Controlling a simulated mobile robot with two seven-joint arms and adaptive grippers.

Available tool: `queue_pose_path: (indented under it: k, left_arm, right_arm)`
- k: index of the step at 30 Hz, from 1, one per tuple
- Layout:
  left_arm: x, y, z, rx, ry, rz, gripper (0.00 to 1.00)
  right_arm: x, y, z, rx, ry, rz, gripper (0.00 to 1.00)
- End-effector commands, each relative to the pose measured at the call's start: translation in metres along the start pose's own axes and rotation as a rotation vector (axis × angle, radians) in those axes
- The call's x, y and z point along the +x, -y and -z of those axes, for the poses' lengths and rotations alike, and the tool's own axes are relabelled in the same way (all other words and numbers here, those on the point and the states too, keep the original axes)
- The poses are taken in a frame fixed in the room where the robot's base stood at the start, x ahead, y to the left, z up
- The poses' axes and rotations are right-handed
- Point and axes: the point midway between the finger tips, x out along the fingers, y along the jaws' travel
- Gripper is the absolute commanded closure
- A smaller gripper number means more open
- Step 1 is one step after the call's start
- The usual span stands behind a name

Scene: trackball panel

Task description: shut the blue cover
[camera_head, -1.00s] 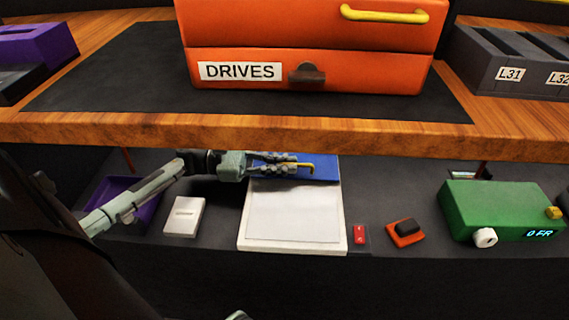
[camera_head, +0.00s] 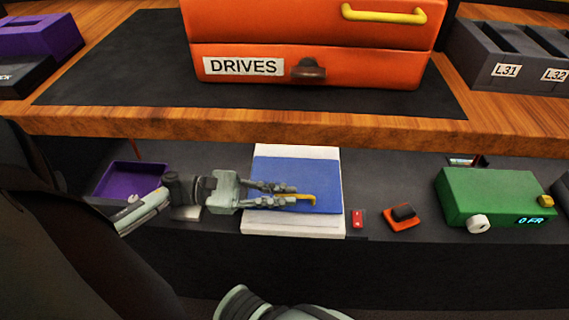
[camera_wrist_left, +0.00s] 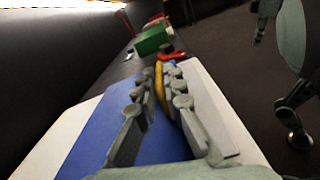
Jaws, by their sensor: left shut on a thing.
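The blue cover (camera_head: 270,173) lies over the white panel (camera_head: 255,151) and looks nearly flat. White shows above and below it, and I cannot tell if it touches the panel all along. My left gripper (camera_head: 308,198) is shut on its yellow handle (camera_head: 313,200), near the cover's right side. The left wrist view shows the handle (camera_wrist_left: 160,82) between the fingers (camera_wrist_left: 158,95) and the blue cover (camera_wrist_left: 95,135) below them. Parts of my right arm show at the bottom of the head view; its gripper is not clear.
A wooden shelf edge (camera_head: 300,130) runs above the lower bench. Right of the panel are a red switch (camera_head: 357,219), an orange base with a black knob (camera_head: 402,216) and a green box (camera_head: 490,200). A purple tray (camera_head: 130,178) stands left, near my left arm.

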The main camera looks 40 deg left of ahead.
Motion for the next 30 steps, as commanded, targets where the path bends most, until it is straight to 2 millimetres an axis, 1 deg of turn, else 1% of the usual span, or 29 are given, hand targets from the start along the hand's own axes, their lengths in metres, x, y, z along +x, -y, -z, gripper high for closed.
queue_pose_path:
  k: [1,3,7,12,20,21,25,30]
  left_arm:
    - [-0.001,0.010,-0.003,0.000,-0.001,0.002,1.00]
    - [-0.001,0.019,-0.004,0.001,-0.001,0.003,1.00]
    - [-0.001,0.030,-0.006,0.003,0.000,0.003,1.00]
    - [-0.001,0.035,-0.007,0.002,-0.001,0.004,1.00]
    - [-0.001,0.037,-0.006,0.000,0.000,0.008,1.00]
    - [-0.001,0.037,-0.006,0.000,-0.001,0.009,0.86]
    - [0.000,0.036,-0.006,0.000,0.000,0.007,0.71]
    - [0.000,0.035,-0.006,0.000,0.000,0.004,0.71]
  right_arm:
    - [0.002,0.001,-0.001,0.000,0.003,0.002,1.00]
    - [0.005,0.001,-0.001,0.000,0.002,0.004,1.00]
    - [0.010,0.002,-0.002,0.000,0.005,0.006,1.00]
    - [0.011,0.003,-0.002,0.000,0.004,0.007,1.00]
    - [0.011,0.002,-0.002,0.001,0.004,0.007,1.00]
    - [0.011,0.002,-0.002,0.001,0.005,0.007,1.00]
    - [0.011,0.002,-0.002,0.001,0.005,0.007,1.00]
    - [0.011,0.002,-0.003,0.001,0.005,0.007,1.00]
